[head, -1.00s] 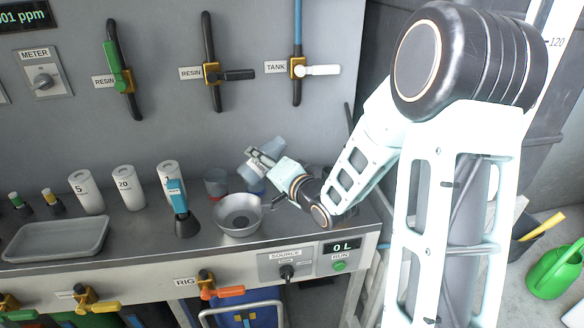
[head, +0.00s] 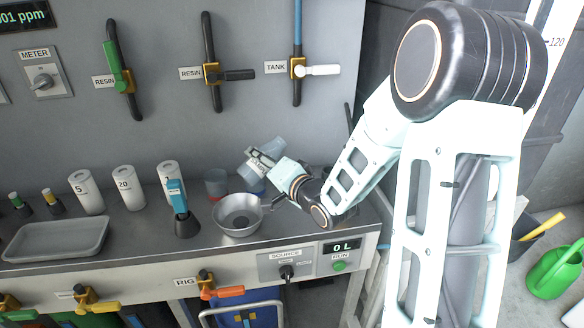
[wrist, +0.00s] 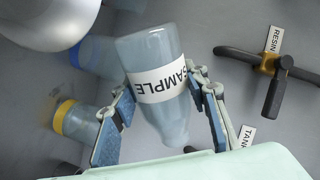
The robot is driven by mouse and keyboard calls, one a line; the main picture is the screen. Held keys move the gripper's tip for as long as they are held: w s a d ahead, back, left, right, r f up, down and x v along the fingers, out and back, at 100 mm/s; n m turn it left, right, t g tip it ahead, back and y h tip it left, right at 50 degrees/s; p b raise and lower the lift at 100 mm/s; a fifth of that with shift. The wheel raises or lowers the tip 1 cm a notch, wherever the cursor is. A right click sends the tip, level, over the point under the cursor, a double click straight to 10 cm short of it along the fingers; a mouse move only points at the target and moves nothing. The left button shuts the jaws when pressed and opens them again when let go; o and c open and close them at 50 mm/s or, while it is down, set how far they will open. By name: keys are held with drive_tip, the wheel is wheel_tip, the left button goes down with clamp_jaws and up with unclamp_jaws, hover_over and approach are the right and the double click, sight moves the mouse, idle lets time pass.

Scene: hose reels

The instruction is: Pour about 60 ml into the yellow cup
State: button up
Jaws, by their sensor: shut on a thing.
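My gripper (wrist: 162,88) is shut around a translucent grey-blue bottle (wrist: 150,48) with a white SAMPLE label, one finger on each side. In the head view the bottle (head: 271,147) is tilted above the right part of the bench, with my gripper (head: 266,166) at its side. In the wrist view a translucent cup with a yellow band (wrist: 63,117) is at the left, apart from the bottle and partly behind the left finger. I cannot make out the yellow band in the head view. No stream of liquid shows, and the liquid level is unclear.
A cup with a blue band (wrist: 75,55) is close to the bottle's left. On the bench are a red-marked cup (head: 215,184), a metal bowl (head: 238,214), a blue-and-black tool (head: 180,208), several white canisters and a grey tray (head: 55,240). Valves line the wall behind.

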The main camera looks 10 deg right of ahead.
drive_tip(key=shift+f+b, duration=0.1)
drive_tip(key=shift+b, duration=0.2)
drive_tip(key=f+n+b, duration=0.1)
drive_tip(key=b, duration=0.2)
drive_tip(key=shift+w+d+f, duration=0.15)
drive_tip(key=shift+d+f, duration=0.05)
drive_tip(key=shift+w+d+r+n+t+h+b, duration=0.15)
drive_tip(key=shift+r+n+t+h+b, duration=0.1)
drive_tip(key=shift+r+n, duration=0.3)
drive_tip(key=shift+w+d+r+n+t+h+b, duration=0.15)
drive_tip(key=shift+r+n+t, duration=0.1)
drive_tip(key=shift+r+n, duration=0.3)
drive_tip(key=n+b, duration=0.1)
drive_tip(key=b, duration=0.1)
drive_tip(key=shift+b, duration=0.4)
drive_tip(key=shift+s+a+n+b, duration=0.15)
drive_tip(key=shift+n+b, duration=0.75)
drive_tip(key=shift+b, duration=0.35)
drive_tip(key=n+b, duration=0.1)
drive_tip(key=b, duration=0.2)
drive_tip(key=n+t+b, duration=0.1)
drive_tip(key=n+b, duration=0.1)
drive_tip(key=b, duration=0.1)
drive_tip(key=shift+s+a+b, duration=0.1)
drive_tip(key=shift+a+b, duration=0.2)
drive_tip(key=shift+n+t+b, duration=0.3)
drive_tip(key=shift+n+b, duration=0.15)
drive_tip(key=shift+n, duration=0.25)
drive_tip(key=shift+a+r+n, duration=0.1)
drive_tip(key=shift+n, duration=0.2)
